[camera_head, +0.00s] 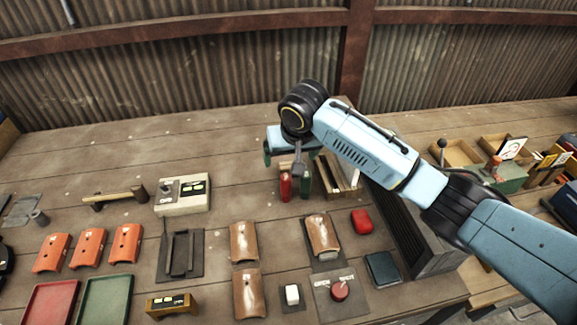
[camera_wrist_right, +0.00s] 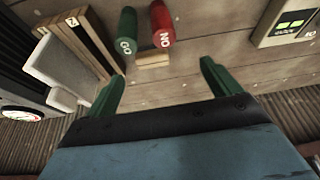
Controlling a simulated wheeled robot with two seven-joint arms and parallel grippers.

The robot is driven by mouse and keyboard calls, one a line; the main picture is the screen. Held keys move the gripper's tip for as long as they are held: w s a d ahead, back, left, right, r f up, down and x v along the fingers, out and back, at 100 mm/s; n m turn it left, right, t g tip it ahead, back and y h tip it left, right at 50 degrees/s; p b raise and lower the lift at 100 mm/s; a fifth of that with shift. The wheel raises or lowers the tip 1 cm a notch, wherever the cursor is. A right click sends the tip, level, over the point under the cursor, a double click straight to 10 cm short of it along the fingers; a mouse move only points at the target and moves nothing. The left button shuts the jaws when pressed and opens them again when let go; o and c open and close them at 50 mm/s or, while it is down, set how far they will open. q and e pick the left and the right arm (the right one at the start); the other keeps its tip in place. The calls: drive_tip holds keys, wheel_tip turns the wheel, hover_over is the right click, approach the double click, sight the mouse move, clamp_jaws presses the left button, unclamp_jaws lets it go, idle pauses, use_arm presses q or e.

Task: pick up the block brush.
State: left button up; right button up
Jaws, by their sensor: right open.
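A small tan wooden block (camera_wrist_right: 153,61), which I take to be the block brush, lies on the plank bench in the right wrist view; bristles cannot be made out. It lies between the line of my right gripper's green fingers (camera_wrist_right: 162,70), near the fingertips. The fingers are open with nothing between them that they touch. The exact height gap cannot be told. My left gripper is not in view.
A red cylinder (camera_head: 285,187) and a green cylinder (camera_head: 305,183) stand close by the gripper. A wooden box (camera_head: 350,188) is to their right. A control box (camera_head: 182,195) and a hammer (camera_head: 115,196) are left. The back-left bench is clear.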

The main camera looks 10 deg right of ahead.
sight(290, 164)
drive_tip(key=shift+m, duration=0.3)
drive_tip(key=w+f, duration=0.2)
drive_tip(key=w+d+f+b, duration=0.1)
drive_tip(key=w+f, duration=0.2)
drive_tip(key=shift+w+d+f, duration=0.15)
drive_tip(key=shift+w+f, duration=0.05)
drive_tip(key=shift+w, duration=0.1)
drive_tip(key=x, duration=0.4)
drive_tip(key=shift+s+d+f+b, duration=0.1)
drive_tip(key=shift+d+f+b, duration=0.15)
drive_tip(key=shift+b, duration=0.15)
drive_tip(key=shift+w+f, duration=0.25)
drive_tip(key=shift+f, duration=0.3)
drive_tip(key=c, duration=1.1)
wheel_tip(290, 164, up, 10)
drive_tip(key=shift+r+p, duration=0.1)
drive_tip(key=shift+p, duration=0.2)
